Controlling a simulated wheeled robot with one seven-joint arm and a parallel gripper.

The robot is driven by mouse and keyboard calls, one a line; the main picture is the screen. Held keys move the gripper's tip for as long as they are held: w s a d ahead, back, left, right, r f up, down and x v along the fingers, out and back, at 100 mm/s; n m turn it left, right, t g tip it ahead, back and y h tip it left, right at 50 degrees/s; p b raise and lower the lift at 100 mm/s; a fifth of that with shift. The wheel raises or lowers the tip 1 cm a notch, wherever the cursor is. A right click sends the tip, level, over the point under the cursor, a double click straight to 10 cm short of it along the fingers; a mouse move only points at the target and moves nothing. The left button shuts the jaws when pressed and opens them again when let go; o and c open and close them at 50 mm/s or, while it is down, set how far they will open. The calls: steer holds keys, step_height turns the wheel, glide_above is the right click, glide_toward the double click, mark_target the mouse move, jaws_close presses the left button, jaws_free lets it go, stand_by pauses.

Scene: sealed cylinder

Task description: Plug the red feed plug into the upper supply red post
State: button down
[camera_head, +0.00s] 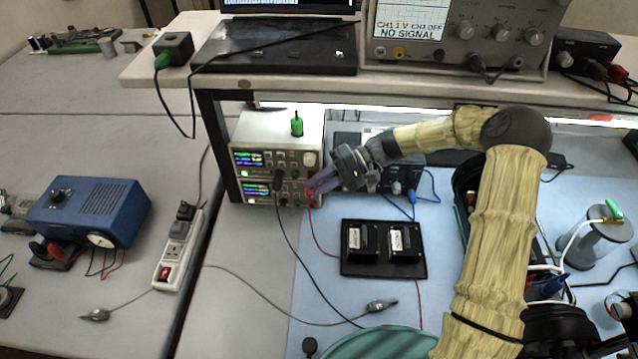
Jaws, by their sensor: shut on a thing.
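Two stacked bench supplies with lit displays stand under the shelf: the upper supply (250,157) and the lower supply (256,189). My gripper (315,186) reaches in from the right, its purple fingers at the right side of the supply fronts. It is shut on the red feed plug (311,193), which is small and partly covered by the fingers. A red lead (315,232) hangs from the plug toward a black tray. The upper supply's red post cannot be made out clearly beside the fingers. I cannot tell whether the plug touches a post.
A black plug (278,180) with a dark lead sits at the supply fronts, left of my gripper. A green-capped item (297,124) stands on the upper supply. The black tray (384,269) lies in front. The shelf edge (240,84) is overhead.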

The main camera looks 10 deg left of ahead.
steer(key=shift+w, duration=0.55)
steer(key=c, duration=1.2)
jaws_free()
steer(key=shift+c, duration=0.2)
